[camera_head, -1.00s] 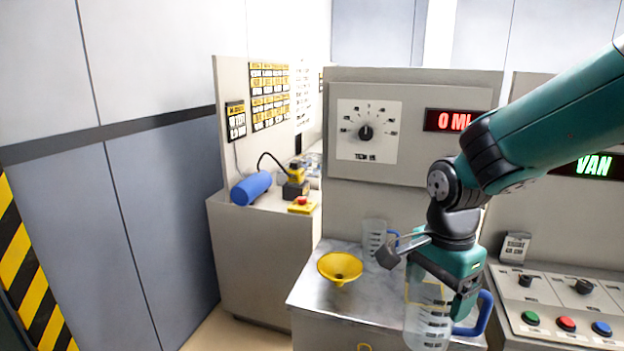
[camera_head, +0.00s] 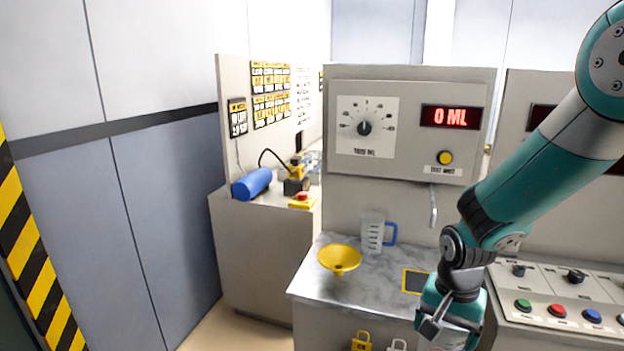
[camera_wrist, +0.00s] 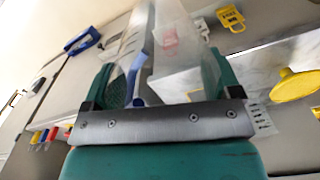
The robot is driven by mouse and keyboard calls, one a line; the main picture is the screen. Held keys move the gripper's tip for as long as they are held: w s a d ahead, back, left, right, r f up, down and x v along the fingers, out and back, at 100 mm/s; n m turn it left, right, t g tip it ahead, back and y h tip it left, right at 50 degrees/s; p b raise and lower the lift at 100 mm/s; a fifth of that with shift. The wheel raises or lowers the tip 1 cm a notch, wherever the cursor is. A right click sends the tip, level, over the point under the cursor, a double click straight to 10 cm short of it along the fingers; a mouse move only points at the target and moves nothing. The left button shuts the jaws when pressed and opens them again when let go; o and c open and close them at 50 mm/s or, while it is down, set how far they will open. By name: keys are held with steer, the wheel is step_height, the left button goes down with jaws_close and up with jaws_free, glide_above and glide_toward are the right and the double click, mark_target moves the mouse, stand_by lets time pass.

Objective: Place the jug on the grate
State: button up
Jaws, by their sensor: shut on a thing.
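My gripper (camera_head: 447,325) is at the bottom of the head view, low in front of the counter's right part. In the wrist view its green fingers (camera_wrist: 165,85) are shut on a clear jug with a blue handle (camera_wrist: 138,72). The held jug is not visible in the head view. A yellow-edged dark square (camera_head: 416,281), which looks like the grate, lies on the counter below a spout (camera_head: 433,207). It is bare where visible, above and left of my gripper. A second clear jug (camera_head: 372,235) with a blue handle stands further back.
A yellow funnel (camera_head: 339,259) sits at the counter's front left. Yellow (camera_head: 361,342) and white (camera_head: 397,345) padlocks hang on the front. A button panel (camera_head: 560,300) is at the right. The display (camera_head: 451,117) reads 0 ML. The counter between funnel and square is clear.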

steer(key=s+d+f+n, duration=0.1)
steer(key=d+f+n, duration=0.1)
steer(key=f, duration=0.4)
steer(key=s+d+f+n, duration=0.1)
steer(key=d+f+n, duration=0.2)
steer(key=f, duration=0.4)
steer(key=shift+s+d+n+b, duration=0.2)
steer(key=shift+d+n+b, duration=0.15)
steer(key=shift+n, duration=0.55)
steer(key=shift+a+r, duration=0.1)
